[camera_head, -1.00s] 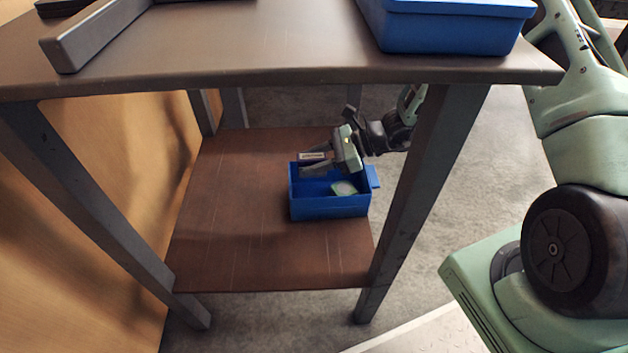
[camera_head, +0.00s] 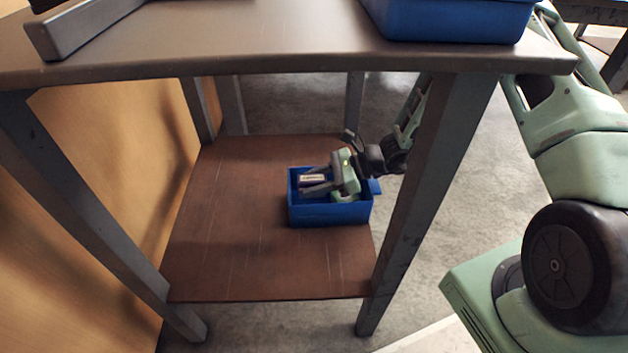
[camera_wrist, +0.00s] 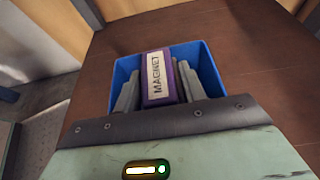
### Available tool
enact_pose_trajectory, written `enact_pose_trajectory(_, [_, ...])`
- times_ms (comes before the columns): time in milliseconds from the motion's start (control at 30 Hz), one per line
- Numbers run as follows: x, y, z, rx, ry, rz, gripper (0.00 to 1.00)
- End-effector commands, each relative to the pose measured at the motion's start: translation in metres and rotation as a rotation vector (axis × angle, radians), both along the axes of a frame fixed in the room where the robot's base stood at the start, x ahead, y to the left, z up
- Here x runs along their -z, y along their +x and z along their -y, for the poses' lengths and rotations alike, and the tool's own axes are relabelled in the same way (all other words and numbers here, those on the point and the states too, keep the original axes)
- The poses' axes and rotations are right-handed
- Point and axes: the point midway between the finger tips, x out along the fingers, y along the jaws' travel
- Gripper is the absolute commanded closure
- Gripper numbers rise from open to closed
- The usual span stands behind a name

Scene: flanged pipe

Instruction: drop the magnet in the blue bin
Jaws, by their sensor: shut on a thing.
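The magnet (camera_wrist: 157,78) is a purple block with a white label reading "MAGNET" in the wrist view. It also shows in the head view (camera_head: 312,178), between the fingers. My gripper (camera_head: 314,183) is shut on it, and both fingers show beside it in the wrist view (camera_wrist: 157,88). The blue bin (camera_head: 330,214) stands on the lower shelf of the table. The magnet and fingers are over the bin's opening, at or near rim height. In the wrist view the bin's blue wall (camera_wrist: 208,66) shows around them. The bin's floor is mostly hidden.
The lower shelf (camera_head: 235,220) is bare around the bin. The tabletop (camera_head: 250,45) hangs above it, and a table leg (camera_head: 430,190) stands just right of the bin.

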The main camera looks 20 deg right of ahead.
Motion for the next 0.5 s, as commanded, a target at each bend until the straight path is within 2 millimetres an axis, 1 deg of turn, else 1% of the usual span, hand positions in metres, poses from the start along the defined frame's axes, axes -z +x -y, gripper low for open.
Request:
enact_pose_trajectory(167, [0.0015,0.0003,-0.0003,0.000,0.002,0.001,0.95])
enact_pose_trajectory(200, [0.0022,0.0001,0.0000,0.000,0.000,0.000,0.48])
enact_pose_trajectory(233, [0.0022,0.0000,-0.0001,0.000,0.000,0.000,0.40])
enact_pose_trajectory(267, [0.0022,0.0000,-0.0001,0.000,0.000,0.000,0.37])
enact_pose_trajectory(500, [0.0020,0.0000,0.0000,0.000,0.000,0.000,0.37])
